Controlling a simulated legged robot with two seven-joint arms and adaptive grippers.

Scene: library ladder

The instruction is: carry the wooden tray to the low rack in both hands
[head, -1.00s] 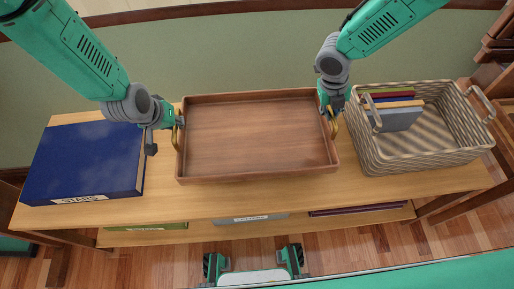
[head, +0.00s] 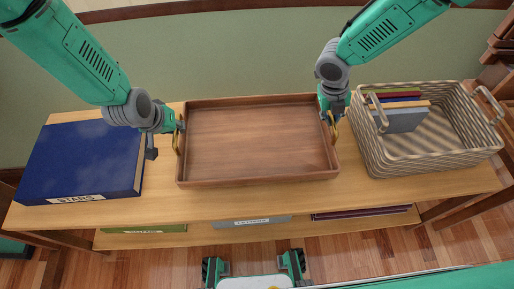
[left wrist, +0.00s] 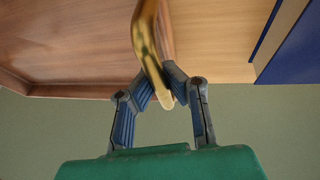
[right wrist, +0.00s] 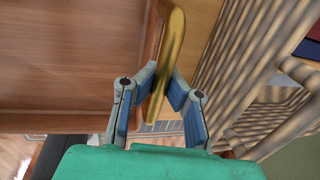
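The wooden tray (head: 260,145), brown, empty and shallow, is at the middle of a low two-level wooden rack (head: 160,205), over its top board. I cannot tell if it rests on the board or is just above it. My left gripper (head: 178,127) is at the tray's left end, its fingers closed around a brass handle (left wrist: 148,40) in the left wrist view. My right gripper (head: 329,112) is at the right end, its fingers on both sides of the other brass handle (right wrist: 168,55) in the right wrist view. The tray looks about level.
A blue box (head: 82,160) labelled STARS lies left of the tray. A striped basket (head: 435,155) with several books stands close to its right. Grey (head: 250,222) and green (head: 145,229) labelled items are on the lower shelf. A green wall is behind; wooden floor is in front.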

